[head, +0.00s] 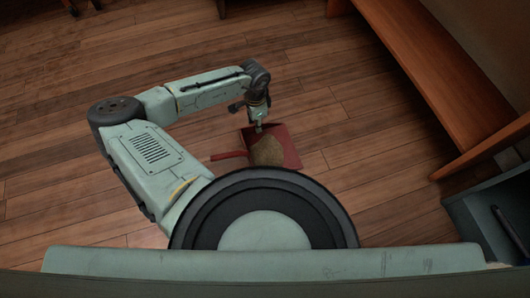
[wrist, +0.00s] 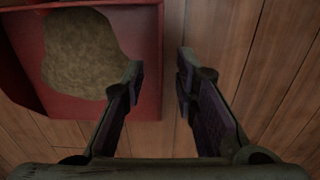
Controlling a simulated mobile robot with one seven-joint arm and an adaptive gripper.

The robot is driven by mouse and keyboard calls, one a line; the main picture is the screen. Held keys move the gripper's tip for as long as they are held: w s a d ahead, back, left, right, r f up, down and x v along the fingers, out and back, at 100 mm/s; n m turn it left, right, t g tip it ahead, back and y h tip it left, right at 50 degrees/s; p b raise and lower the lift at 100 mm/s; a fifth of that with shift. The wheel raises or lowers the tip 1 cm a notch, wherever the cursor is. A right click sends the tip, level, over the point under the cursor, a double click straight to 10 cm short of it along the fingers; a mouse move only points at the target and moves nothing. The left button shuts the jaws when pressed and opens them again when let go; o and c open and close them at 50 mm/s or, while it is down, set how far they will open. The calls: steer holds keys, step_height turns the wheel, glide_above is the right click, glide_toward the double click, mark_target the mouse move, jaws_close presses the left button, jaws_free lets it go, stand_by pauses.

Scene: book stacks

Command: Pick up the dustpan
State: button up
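The red dustpan (head: 291,158) lies on the wooden floor just beyond my base, with a brown, rough lump (head: 267,151) in its pan. Its red handle (head: 229,155) points left in the head view. My gripper (head: 258,127) points down at the pan's far edge. In the wrist view, my gripper (wrist: 160,75) is open with nothing between its fingertips. The dustpan (wrist: 150,100) fills the upper left there, and its right edge runs between the two fingers in the picture. I cannot tell the height of the fingertips above it. The handle is out of the wrist view.
A wooden bench (head: 440,75) runs along the right side. A dark grey box-like thing (head: 490,215) stands at the lower right. The wooden floor (head: 130,60) is clear to the left and beyond the dustpan. Dark furniture legs show at the top edge.

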step_height(320, 180, down, 2)
steer(key=shift+f, duration=0.2)
steer(key=shift+c, duration=0.6)
jaws_close()
